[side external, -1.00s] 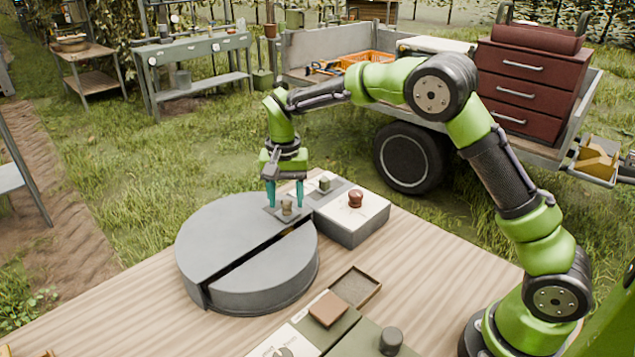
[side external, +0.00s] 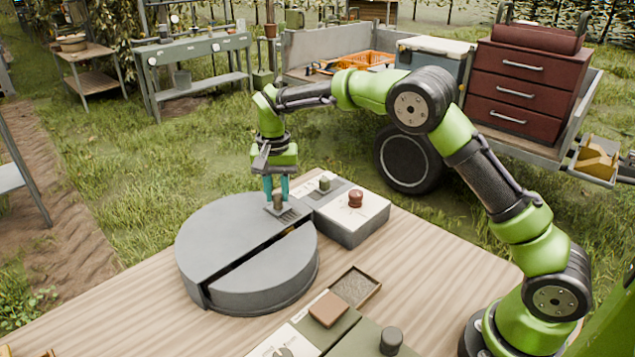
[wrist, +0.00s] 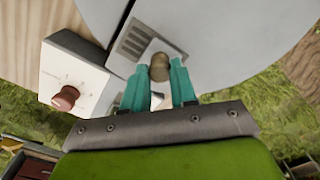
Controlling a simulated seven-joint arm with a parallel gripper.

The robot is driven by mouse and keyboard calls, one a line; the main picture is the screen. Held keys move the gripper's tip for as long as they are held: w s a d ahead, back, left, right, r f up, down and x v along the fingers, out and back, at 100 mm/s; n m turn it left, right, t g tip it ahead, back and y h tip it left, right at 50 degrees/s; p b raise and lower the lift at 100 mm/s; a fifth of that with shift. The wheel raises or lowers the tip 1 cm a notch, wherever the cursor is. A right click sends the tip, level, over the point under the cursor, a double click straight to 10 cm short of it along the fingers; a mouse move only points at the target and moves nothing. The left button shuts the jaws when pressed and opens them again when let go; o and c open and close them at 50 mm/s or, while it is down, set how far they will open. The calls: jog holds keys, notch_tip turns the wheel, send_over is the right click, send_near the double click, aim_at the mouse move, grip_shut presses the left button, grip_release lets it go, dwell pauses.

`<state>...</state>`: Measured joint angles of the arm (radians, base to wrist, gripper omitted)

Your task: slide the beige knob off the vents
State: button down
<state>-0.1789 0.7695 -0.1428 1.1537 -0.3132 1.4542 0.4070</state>
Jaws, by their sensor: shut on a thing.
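The beige knob (side external: 278,200) stands upright on a small grey slide plate near the back right edge of the round grey lid. My gripper (side external: 277,196) is shut on the knob, with a teal finger on each side. The wrist view shows the knob (wrist: 159,67) between the fingertips. The dark vent slots (side external: 290,214) show just right of the slide plate. In the wrist view the vents (wrist: 136,40) lie beside the pale plate. Whether the plate still covers any slots, I cannot tell.
A white control box (side external: 358,222) with a red knob (side external: 356,198) and a small grey-green knob (side external: 324,183) sits right of the lid. A dark gap (side external: 255,253) crosses the lid. A shallow brown tray (side external: 377,290) and a brown block (side external: 328,309) lie in front.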

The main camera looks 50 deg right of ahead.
aim_at(277, 195)
jog(key=shift+w+r, duration=0.1)
jog(key=c, duration=0.9)
grip_release()
notch_tip(277, 195, up, 17)
